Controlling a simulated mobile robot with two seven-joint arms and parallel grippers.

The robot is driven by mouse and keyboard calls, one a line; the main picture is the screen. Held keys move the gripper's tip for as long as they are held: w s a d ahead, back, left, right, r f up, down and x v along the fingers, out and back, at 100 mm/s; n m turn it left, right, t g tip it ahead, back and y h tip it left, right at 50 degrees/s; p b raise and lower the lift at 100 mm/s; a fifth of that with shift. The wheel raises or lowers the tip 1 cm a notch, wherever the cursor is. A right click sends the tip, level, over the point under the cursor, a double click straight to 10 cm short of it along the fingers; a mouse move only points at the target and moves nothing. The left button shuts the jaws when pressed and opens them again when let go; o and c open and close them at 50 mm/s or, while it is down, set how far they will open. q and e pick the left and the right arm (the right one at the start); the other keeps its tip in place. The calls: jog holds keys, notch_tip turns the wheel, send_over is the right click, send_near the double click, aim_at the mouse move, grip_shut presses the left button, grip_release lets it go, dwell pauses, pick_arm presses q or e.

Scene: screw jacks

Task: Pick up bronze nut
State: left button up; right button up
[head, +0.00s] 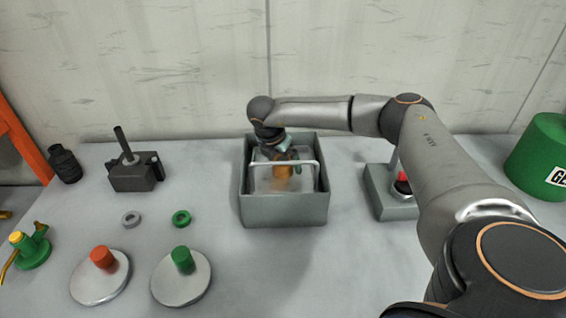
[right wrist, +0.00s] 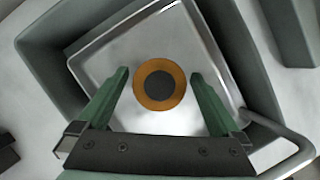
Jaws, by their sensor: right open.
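The bronze nut (right wrist: 160,84) is an orange-bronze ring with a dark round centre, over the metal tray in the right wrist view. In the head view an orange-bronze patch (head: 283,171) shows inside the grey bin, partly hidden by my right gripper (head: 287,161). My right gripper (right wrist: 158,76) is open, with one green finger on each side of the nut and a gap to it on both sides. I cannot tell how far above the nut the fingertips are. My left gripper is not in view.
The grey bin (head: 284,210) has raised walls around the metal tray (right wrist: 120,55), which has a handle bar (head: 313,163). A grey box with a red button (head: 402,184) stands right of it. Round plates with red (head: 103,258) and green (head: 182,261) posts lie left.

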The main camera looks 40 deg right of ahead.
jog(key=shift+c, duration=0.4)
grip_shut()
dwell(0.4)
